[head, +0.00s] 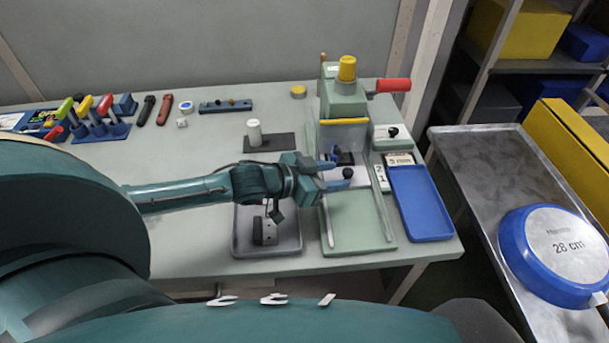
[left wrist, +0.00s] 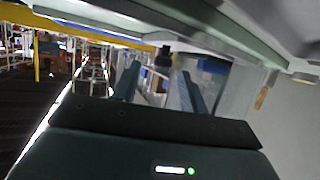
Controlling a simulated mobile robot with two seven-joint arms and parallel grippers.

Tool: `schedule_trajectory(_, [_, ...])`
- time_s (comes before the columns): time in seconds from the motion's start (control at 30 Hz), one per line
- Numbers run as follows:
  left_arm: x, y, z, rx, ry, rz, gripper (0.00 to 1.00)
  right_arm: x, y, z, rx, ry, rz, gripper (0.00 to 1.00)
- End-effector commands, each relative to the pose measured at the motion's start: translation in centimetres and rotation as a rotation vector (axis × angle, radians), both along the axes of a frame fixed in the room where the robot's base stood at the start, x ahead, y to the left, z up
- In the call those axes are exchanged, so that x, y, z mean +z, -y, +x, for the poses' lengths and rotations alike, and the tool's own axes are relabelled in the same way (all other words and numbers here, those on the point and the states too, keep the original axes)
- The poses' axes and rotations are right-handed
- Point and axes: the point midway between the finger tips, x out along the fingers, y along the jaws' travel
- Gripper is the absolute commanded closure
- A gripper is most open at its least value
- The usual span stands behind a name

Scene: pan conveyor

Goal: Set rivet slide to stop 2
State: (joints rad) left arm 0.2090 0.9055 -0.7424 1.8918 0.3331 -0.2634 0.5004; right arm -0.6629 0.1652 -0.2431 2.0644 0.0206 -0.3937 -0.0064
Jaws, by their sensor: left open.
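The green rivet press (head: 343,105) stands at the right of the table, with a yellow top and a red handle. On its green bed is a dark slide (head: 345,157) with a black knob (head: 347,173). A white plate marked 2 and 1 (head: 380,178) lies along the bed's right side. My left gripper (head: 340,174) is open, its blue fingertips at the knob, one on the far side and one on the near side. I cannot tell whether they touch it. In the left wrist view, a dark knob shape (left wrist: 163,57) shows beyond and between the open fingers (left wrist: 160,85). My right gripper is not in view.
A blue tray (head: 420,203) lies right of the press and a grey tray (head: 285,240) under my left arm. A white cylinder (head: 254,133) stands on a dark mat. Hand tools (head: 155,108) lie at the back left. A blue 28 cm pan (head: 560,250) rests on the metal conveyor (head: 465,150).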

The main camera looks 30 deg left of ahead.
Motion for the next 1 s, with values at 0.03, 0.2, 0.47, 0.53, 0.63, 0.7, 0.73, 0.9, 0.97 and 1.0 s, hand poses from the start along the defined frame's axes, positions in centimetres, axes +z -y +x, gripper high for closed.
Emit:
schedule_trajectory(0.03, [0.2,-0.6,-0.9,0.0,-0.003,0.002,0.57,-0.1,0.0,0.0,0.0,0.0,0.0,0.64])
schedule_trajectory(0.2, [1.4,-2.4,-3.6,0.0,-0.006,0.004,0.57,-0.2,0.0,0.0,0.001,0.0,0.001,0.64])
schedule_trajectory(0.47, [3.1,-4.2,-6.6,-0.004,-0.005,0.004,0.57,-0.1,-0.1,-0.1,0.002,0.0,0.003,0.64])
schedule_trajectory(0.53, [3.3,-4.6,-7.0,0.001,-0.004,0.001,0.57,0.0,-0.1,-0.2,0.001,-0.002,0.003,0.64])
schedule_trajectory(0.63, [3.6,-5.0,-7.6,0.001,-0.004,0.001,0.57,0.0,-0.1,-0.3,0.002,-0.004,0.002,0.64])
schedule_trajectory(0.7, [3.8,-5.2,-7.9,0.001,-0.004,0.0,0.57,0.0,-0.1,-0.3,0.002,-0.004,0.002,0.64])
schedule_trajectory(0.73, [3.9,-5.2,-8.0,0.0,-0.003,0.001,0.57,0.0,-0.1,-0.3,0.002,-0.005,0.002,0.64])
schedule_trajectory(0.9, [4.1,-5.4,-8.3,-0.001,-0.001,0.0,0.57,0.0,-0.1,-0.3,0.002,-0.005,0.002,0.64])
schedule_trajectory(0.97, [4.1,-5.4,-8.2,-0.001,0.0,0.0,0.57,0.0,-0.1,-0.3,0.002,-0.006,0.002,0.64])
schedule_trajectory(1.0, [4.1,-5.4,-8.2,-0.001,0.0,0.0,0.57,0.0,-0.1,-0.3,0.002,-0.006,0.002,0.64])
